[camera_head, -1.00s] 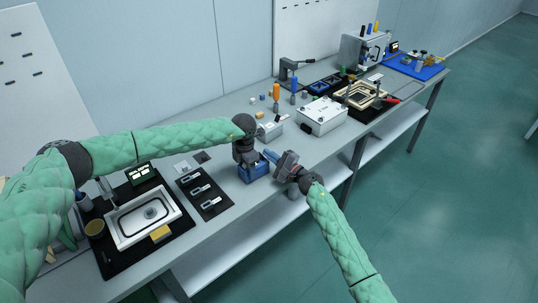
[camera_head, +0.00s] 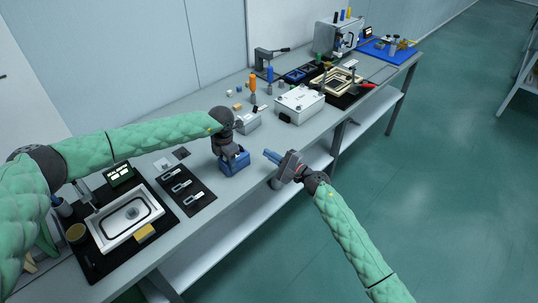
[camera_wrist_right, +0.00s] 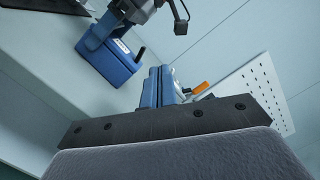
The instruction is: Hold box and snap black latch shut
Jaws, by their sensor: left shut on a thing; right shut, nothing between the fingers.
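The blue box (camera_head: 236,163) stands near the front edge of the grey workbench. It also shows at the upper left in the right wrist view (camera_wrist_right: 108,66), with a short black piece, seemingly the latch (camera_wrist_right: 140,54), sticking out from its side. My left gripper (camera_head: 228,151) reaches down from above and is shut on the box. My right gripper (camera_head: 270,155) is to the right of the box, apart from it, with its blue fingers shut and empty. The closed fingers also show in the right wrist view (camera_wrist_right: 158,87).
A black mat with small latch-like parts (camera_head: 181,186) lies left of the box, and a white tray (camera_head: 128,219) further left. Behind stand a light grey box (camera_head: 246,122), an orange-handled tool (camera_head: 252,84) and a white case (camera_head: 300,102). Open floor lies at right.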

